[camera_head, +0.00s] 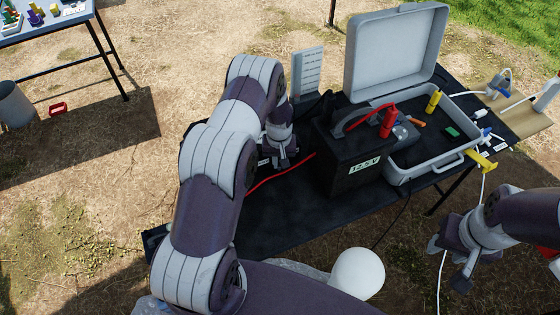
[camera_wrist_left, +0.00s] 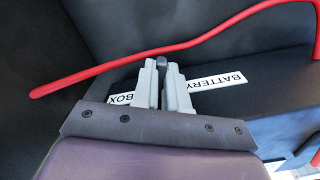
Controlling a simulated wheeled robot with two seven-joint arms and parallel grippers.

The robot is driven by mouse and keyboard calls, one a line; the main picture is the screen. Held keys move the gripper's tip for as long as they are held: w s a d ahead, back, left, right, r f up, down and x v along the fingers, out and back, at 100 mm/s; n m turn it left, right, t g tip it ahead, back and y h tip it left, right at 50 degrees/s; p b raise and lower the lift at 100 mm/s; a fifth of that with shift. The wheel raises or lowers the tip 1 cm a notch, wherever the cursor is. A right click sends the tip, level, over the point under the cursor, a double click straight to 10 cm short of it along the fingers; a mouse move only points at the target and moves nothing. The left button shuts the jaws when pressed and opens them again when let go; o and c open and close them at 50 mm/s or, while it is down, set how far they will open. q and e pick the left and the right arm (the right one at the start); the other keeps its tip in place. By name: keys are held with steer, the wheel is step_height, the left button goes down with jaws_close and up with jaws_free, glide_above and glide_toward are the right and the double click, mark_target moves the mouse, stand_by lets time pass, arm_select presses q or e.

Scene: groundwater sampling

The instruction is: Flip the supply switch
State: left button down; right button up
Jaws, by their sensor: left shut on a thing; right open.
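My left gripper (camera_head: 280,158) reaches down beside the black battery, at the left part of the dark table. In the left wrist view its fingers (camera_wrist_left: 162,92) are closed around a small dark lever, whose rounded tip (camera_wrist_left: 161,62) shows between the fingertips; it looks like the supply switch. Its base is hidden by the fingers. A white label (camera_wrist_left: 217,80) reading "BATTERY" and "BOX" lies behind and is partly covered by the fingers.
The black battery (camera_head: 338,172) has a "12.5 V" label and a red clamp (camera_head: 388,122) on it. A red cable (camera_head: 277,177) runs near my left gripper. An open grey case (camera_head: 432,167) stands right of the battery. The table's front left (camera_head: 290,225) is clear.

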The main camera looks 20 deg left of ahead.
stand_by(0.4)
arm_select(q)
steer(key=c, duration=1.2)
jaws_free()
steer(key=shift+o, duration=0.2)
step_height(320, 180, up, 13)
steer(key=b, duration=0.2)
steer(key=shift+f, duration=0.15)
